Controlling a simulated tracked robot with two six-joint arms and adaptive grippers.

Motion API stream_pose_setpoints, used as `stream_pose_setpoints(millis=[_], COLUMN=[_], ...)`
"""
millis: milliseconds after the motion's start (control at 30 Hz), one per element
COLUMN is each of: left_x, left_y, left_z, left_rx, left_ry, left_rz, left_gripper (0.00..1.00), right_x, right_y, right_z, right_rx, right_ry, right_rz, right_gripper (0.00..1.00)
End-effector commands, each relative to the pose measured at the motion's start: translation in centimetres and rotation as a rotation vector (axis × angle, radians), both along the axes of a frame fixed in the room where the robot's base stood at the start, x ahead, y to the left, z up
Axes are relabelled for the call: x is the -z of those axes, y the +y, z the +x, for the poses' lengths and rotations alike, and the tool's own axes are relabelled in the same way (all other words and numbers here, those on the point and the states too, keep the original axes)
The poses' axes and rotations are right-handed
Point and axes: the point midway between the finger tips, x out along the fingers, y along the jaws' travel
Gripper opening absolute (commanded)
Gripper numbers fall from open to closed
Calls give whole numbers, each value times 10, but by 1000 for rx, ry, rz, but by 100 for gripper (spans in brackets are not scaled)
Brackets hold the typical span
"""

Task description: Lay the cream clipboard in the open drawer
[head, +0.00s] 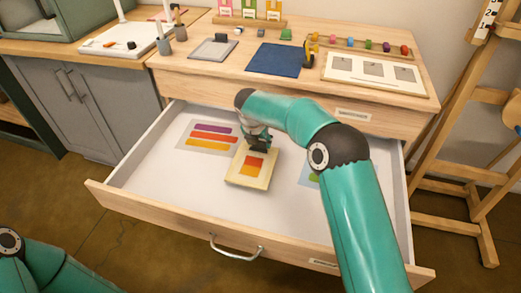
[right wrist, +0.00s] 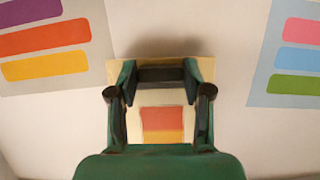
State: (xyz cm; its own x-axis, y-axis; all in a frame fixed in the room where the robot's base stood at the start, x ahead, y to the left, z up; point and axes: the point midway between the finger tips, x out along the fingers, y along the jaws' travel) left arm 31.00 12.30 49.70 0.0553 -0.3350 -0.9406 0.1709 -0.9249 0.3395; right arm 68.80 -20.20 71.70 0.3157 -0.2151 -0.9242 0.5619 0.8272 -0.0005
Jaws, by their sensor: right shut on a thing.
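The cream clipboard (head: 247,179) is inside the open drawer (head: 165,221), near its middle, with an orange and yellow patch on its face. My right gripper (head: 258,141) reaches down into the drawer and is shut on the clipboard's far edge, at its dark clip. In the right wrist view the clipboard (right wrist: 174,98) shows between the fingers of the gripper (right wrist: 160,88). I cannot tell whether the clipboard touches the drawer floor. My left gripper is out of view; only part of my left arm shows at the lower left.
A sheet with purple, red and yellow bars (head: 208,136) lies left of the clipboard in the drawer. Another colour sheet (right wrist: 292,55) lies to the right, partly behind my arm in the head view. The tabletop above holds a blue cloth (head: 275,60) and a framed board (head: 372,73).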

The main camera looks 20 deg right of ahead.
Motion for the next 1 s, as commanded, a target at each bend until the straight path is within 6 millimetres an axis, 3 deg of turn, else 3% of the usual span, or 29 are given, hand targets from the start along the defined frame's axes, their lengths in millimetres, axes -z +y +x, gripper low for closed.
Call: stream_pose_setpoints(millis=[200,467,500,600,1000], left_x=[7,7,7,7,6], left_y=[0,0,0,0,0], left_z=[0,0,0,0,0], left_rx=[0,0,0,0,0], left_ry=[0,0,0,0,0], left_rz=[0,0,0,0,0], left_gripper=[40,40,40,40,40], right_x=[37,39,40,40,36], right_y=[0,-1,-1,-1,0], right_z=[0,0,0,0,-1], right_rx=[0,1,1,1,2], right_ry=[1,0,1,1,0], right_rz=[0,0,0,0,1], right_gripper=[9,9,56,73,74])
